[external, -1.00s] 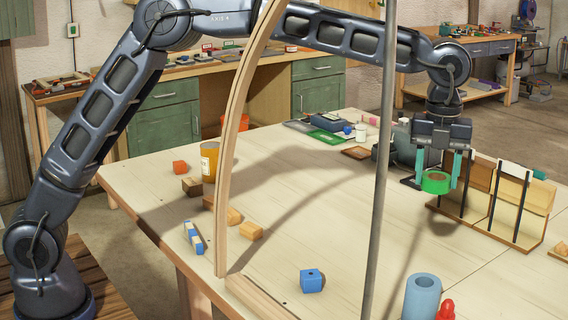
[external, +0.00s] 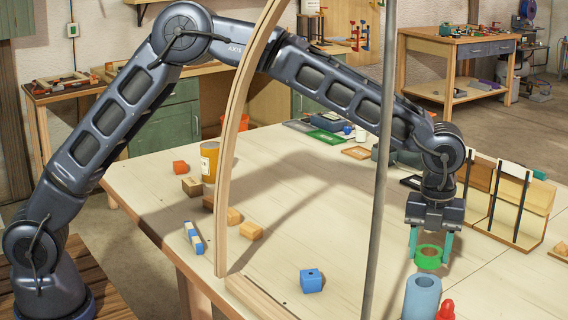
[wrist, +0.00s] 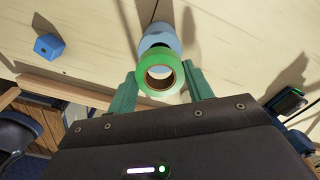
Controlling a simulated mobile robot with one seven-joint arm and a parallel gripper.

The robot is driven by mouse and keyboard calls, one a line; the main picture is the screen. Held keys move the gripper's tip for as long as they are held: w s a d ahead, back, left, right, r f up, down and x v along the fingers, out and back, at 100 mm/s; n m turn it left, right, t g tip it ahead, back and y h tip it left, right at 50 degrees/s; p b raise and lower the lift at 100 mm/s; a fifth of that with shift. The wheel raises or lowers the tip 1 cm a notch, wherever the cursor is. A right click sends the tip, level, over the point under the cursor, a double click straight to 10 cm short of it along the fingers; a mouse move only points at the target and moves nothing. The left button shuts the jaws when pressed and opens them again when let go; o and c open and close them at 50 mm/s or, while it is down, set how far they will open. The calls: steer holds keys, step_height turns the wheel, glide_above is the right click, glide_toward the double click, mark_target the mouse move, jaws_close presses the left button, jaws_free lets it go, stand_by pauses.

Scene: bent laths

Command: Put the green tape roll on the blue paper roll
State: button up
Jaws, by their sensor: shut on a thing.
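The green tape roll (external: 428,257) is held between the teal fingers of my gripper (external: 431,246), which is shut on it. In the wrist view the green tape roll (wrist: 160,56) sits between the two fingertips of my gripper (wrist: 160,82). The blue paper roll (external: 421,298) stands upright on the table near the front edge of the external view. The tape roll is above it and a little behind it, with a small gap. In the wrist view the blue paper roll (wrist: 160,37) shows partly behind the tape roll.
A red object (external: 446,309) stands close to the right of the paper roll. A thin grey pole (external: 378,200) and a bent wooden lath (external: 228,150) rise left of my gripper. A blue block (external: 311,281) lies left. A wooden rack (external: 515,205) stands at right.

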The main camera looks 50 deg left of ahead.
mark_target(425, 281)
steer(key=shift+f, duration=2.35)
steer(key=shift+f, duration=0.1)
steer(key=o, duration=1)
steer(key=shift+c, duration=0.2)
